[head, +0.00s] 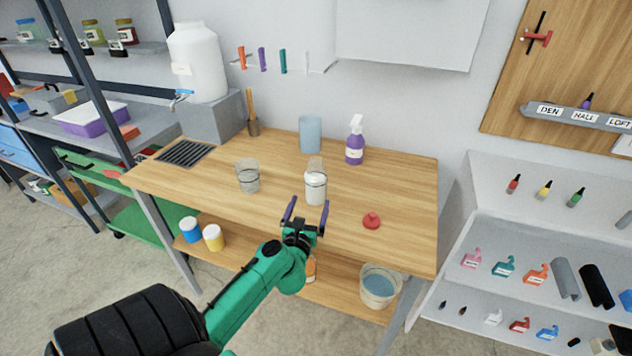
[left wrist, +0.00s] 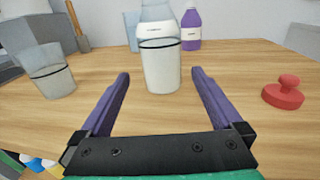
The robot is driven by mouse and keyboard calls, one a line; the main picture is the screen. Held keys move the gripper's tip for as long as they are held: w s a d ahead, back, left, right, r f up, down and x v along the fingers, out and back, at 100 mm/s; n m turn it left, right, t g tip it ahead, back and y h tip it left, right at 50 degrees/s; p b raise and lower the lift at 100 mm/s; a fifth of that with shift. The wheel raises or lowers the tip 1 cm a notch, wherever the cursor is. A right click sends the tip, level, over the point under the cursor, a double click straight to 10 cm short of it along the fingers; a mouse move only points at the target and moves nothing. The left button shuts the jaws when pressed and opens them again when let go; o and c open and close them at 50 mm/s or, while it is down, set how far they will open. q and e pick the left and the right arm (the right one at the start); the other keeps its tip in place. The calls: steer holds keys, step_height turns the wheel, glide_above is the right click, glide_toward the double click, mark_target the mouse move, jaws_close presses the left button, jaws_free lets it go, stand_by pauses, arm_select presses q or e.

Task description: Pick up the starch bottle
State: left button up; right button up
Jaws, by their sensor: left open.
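A clear bottle (left wrist: 156,14) with a small white label shows in the left wrist view; its lettering is too small to read. It is directly behind or inside a container with a black ring and white contents (left wrist: 160,68); I cannot tell which. In the head view, the clear top (head: 316,164) shows above the white container (head: 315,188), upright on the wooden table. My left gripper (head: 305,212) is open and empty at the table's front, its fingers pointing at the container, with a gap between. It also shows in the left wrist view (left wrist: 158,82). My right gripper is not in view.
A clear beaker (head: 248,176) stands left on the table (head: 410,200). A red knobbed object (head: 371,221) lies right. A purple spray bottle (head: 355,143) and a blue cylinder (head: 310,134) stand behind. A bucket (head: 379,286) is on the lower shelf.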

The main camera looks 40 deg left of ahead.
mark_target(316, 186)
arm_select(q)
steer(key=x, duration=0.8)
steer(key=shift+w, duration=0.25)
steer(key=shift+s+r, duration=0.1)
steer(key=c, duration=1.5)
